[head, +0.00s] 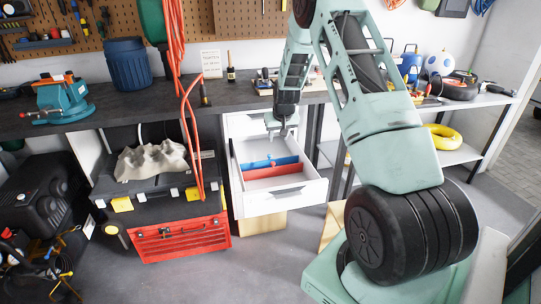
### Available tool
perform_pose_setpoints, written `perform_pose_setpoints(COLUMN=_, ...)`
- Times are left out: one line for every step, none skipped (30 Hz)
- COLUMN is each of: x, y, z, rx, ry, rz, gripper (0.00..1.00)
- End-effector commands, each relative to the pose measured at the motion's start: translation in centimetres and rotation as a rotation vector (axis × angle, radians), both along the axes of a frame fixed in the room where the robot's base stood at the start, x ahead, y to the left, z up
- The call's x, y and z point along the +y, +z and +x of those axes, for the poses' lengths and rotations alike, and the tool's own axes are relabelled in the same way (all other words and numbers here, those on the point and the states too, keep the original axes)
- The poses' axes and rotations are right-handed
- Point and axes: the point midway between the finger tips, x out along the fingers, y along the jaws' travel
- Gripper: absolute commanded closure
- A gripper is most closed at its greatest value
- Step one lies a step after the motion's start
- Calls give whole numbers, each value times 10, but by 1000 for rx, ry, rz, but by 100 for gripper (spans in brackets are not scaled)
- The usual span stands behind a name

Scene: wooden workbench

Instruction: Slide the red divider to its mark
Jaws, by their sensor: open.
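The red divider (273,171) stands crosswise inside an open white drawer (286,195), in front of a blue divider (262,162). The two dividers are close together, and I cannot tell whether they touch. The mark for the red divider cannot be made out at this size. My gripper (276,131) is open and points down over the back part of the drawer, above and behind both dividers. It is apart from the red divider and holds nothing I can see.
The dark workbench top (221,95) runs behind and above the drawer. A red toolbox (181,238) stands on the floor left of the drawer, with orange hoses (191,125) hanging over it. The drawer's front compartment looks empty.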

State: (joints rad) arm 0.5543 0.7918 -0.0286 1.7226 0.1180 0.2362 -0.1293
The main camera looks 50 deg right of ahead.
Motion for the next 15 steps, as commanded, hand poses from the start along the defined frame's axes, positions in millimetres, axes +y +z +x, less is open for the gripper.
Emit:
perform_pose_setpoints(x=-2, y=-3, z=0, rx=1, ry=-1, rz=0, gripper=59)
perform_pose_setpoints(x=-2, y=-5, z=1, rx=1, ry=-1, rz=0, gripper=59)
perform_pose_setpoints(x=-3, y=-9, z=3, rx=2, ry=-1, rz=1, gripper=59)
perform_pose_setpoints(x=-3, y=-12, z=4, rx=2, ry=0, rz=0, gripper=59)
perform_pose_setpoints(x=-4, y=-16, z=5, rx=1, ry=0, rz=0, gripper=59)
perform_pose_setpoints(x=-5, y=-23, z=7, rx=3, ry=0, rz=1, gripper=59)
perform_pose_setpoints(x=-6, y=-27, z=9, rx=3, ry=0, rz=1, gripper=59)
perform_pose_setpoints(x=-7, y=-33, z=11, rx=3, ry=0, rz=2, gripper=59)
perform_pose_setpoints(x=-8, y=-40, z=13, rx=3, ry=0, rz=2, gripper=59)
perform_pose_setpoints(x=-10, y=-45, z=15, rx=3, ry=0, rz=2, gripper=59)
perform_pose_setpoints(x=-11, y=-50, z=17, rx=3, ry=0, rz=2, gripper=59)
perform_pose_setpoints(x=-12, y=-57, z=20, rx=2, ry=0, rz=1, gripper=59)
perform_pose_setpoints(x=-13, y=-63, z=22, rx=3, ry=0, rz=2, gripper=59)
perform_pose_setpoints(x=-15, y=-68, z=24, rx=2, ry=0, rz=1, gripper=59)
perform_pose_setpoints(x=-16, y=-75, z=26, rx=3, ry=0, rz=2, gripper=59)
